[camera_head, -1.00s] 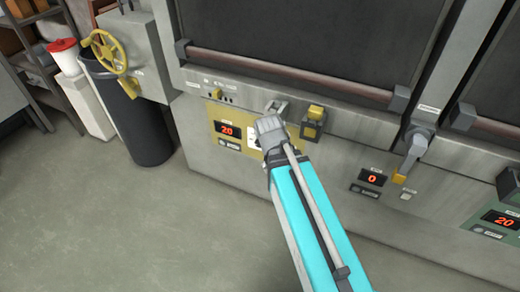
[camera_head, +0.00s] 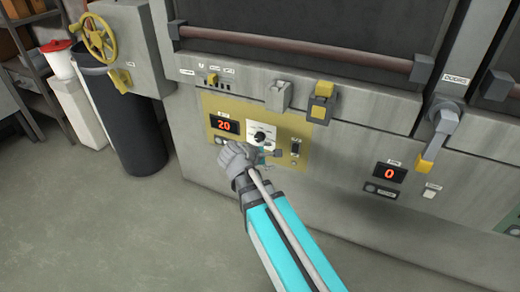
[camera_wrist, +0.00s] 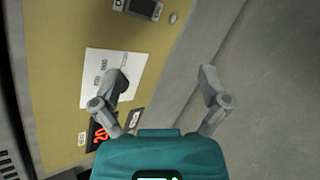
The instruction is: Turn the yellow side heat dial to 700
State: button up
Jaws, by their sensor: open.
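The yellow side panel (camera_head: 285,152) is on the furnace front. Its heat dial (camera_head: 260,137) is a dark round knob on a white plate, beside a red display (camera_head: 224,125) reading 20. My gripper (camera_head: 270,158) is open and empty, just below the dial in the head view. In the wrist view my gripper (camera_wrist: 160,76) has its fingers spread; the left finger overlaps the white plate (camera_wrist: 98,65) and covers part of the dial. The right finger is over the grey surface beyond the panel. I see no contact with the dial, but cannot tell the gap.
A black switch (camera_head: 295,147) is on the panel right of the dial. Above are a grey latch (camera_head: 278,95) and a yellow-topped block (camera_head: 322,101). A second display (camera_head: 390,173) reads 0, near a yellow-tipped lever (camera_head: 435,135). A yellow handwheel (camera_head: 97,38) and black bin (camera_head: 130,125) stand left.

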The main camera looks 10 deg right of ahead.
jog(key=w+a+f+n+t+h+b, duration=0.1)
jog(key=w+a+f+n+t+b, duration=0.25)
jog(key=n+b, duration=0.2)
jog(key=n+t+h+b, duration=0.1)
jog(key=n+t+b, duration=0.3)
jog(key=n+b, duration=0.3)
send_near(258, 139)
jog(key=b+v, duration=0.1)
jog(key=v, duration=0.3)
jog(key=shift+w+d+r+m, duration=0.15)
jog(key=shift+w+m, duration=0.05)
jog(key=shift+m, duration=0.25)
jog(key=shift+w+d, duration=0.1)
jog(key=x, duration=1.3)
jog(key=shift+w+d, duration=0.2)
